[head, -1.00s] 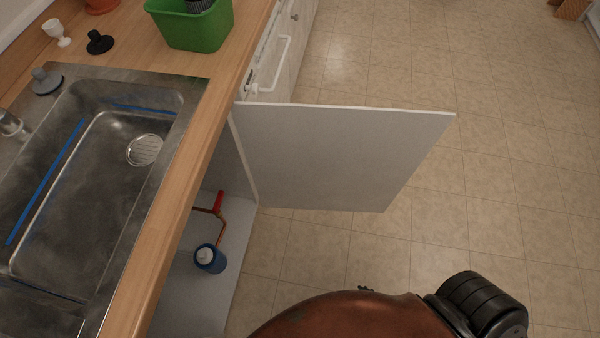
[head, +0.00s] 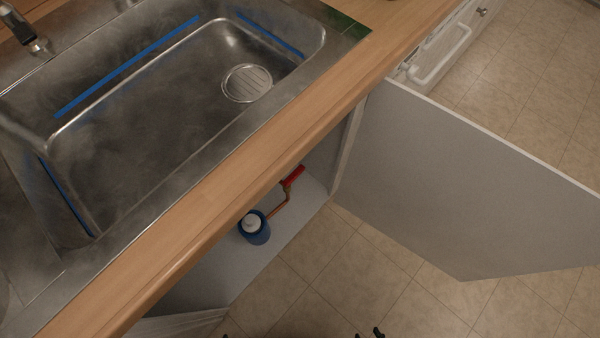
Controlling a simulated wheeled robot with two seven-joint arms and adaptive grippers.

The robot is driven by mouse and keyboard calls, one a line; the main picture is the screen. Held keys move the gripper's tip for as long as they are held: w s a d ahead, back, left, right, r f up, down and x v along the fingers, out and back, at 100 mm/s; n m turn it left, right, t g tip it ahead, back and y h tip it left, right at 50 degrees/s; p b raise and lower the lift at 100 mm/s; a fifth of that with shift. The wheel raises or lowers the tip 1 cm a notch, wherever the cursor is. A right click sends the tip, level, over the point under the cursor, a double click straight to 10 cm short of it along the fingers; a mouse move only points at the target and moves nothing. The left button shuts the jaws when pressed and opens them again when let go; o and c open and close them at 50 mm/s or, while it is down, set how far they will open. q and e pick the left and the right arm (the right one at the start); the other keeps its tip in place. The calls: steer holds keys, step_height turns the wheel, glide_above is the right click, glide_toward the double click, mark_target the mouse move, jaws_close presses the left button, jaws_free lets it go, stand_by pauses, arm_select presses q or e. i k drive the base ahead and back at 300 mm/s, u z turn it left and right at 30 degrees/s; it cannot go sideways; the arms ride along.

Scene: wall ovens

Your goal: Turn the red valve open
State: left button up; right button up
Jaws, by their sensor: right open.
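The red valve (head: 293,177) is a small red handle on a copper pipe (head: 281,207). It is inside the cabinet under the sink, partly hidden by the countertop edge above it. My right gripper (head: 371,333) shows only as small dark tips at the bottom edge of the head view. It is open, below and right of the valve in the picture, and apart from it. The rest of it is out of the frame. My left gripper is not in view.
The open white cabinet door (head: 460,185) sticks out at right. The wooden counter (head: 215,205) and steel sink (head: 150,110) lie above. Tiled floor is free in front.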

mark_target(300, 169)
steer(key=u, duration=2.7)
steer(key=k, duration=0.45)
steer(key=z, duration=1.35)
